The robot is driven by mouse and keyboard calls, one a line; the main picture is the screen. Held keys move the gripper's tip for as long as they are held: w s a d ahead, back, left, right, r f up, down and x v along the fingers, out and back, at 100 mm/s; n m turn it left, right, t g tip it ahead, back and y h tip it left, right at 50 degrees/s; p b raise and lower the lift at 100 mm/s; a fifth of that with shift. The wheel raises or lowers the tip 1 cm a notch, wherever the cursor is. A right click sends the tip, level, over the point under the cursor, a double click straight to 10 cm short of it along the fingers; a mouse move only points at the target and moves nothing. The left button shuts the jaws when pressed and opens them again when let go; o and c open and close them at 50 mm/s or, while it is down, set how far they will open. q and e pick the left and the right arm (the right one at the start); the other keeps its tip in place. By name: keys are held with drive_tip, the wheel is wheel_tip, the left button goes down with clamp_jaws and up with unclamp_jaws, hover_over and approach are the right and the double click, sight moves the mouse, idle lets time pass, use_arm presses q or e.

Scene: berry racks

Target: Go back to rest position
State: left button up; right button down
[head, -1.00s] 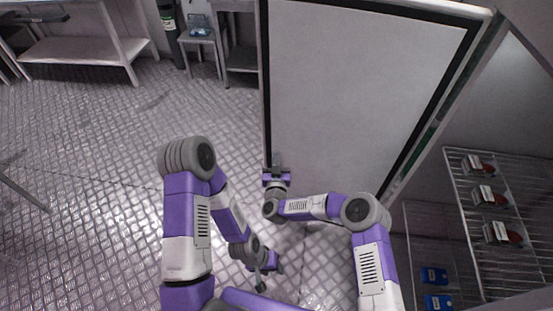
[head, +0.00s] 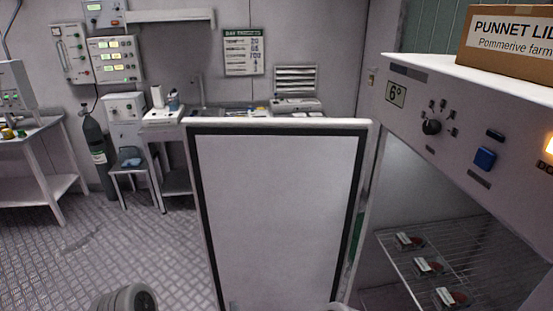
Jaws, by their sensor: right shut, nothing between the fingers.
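Only a small tip of my right gripper (head: 233,305) shows, at the bottom edge of the head view. It is in front of the lower left part of the open cabinet door (head: 278,210). It is shut and empty; whether it touches the door I cannot tell. My left gripper is out of view; only a grey joint of my left arm shows at the bottom left.
The door stands open from the cabinet (head: 470,120) at the right. Inside, a wire rack (head: 400,262) bears several punnets. A labelled box (head: 510,38) sits on top. Benches, a gas cylinder (head: 95,150) and a stool (head: 130,165) stand at the back left. Floor at left is clear.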

drive_tip(key=s+d+f+m+g+p, duration=0.1)
drive_tip(key=s+d+f+g, duration=0.45)
drive_tip(key=d, duration=0.35)
drive_tip(key=s+d+m+g+h, duration=0.1)
drive_tip(key=s+d+g, duration=0.3)
drive_tip(key=s+d, duration=0.4)
drive_tip(key=s+d+f+m+g+h+p, duration=0.1)
drive_tip(key=s+d+m+g, duration=0.3)
drive_tip(key=s, duration=1.1)
drive_tip(key=d, duration=0.3)
drive_tip(key=shift+d+f+m+g+p, duration=0.25)
drive_tip(key=shift+d+m+g+p, duration=0.05)
drive_tip(key=shift+d+g, duration=0.1)
drive_tip(key=shift+s, duration=0.1)
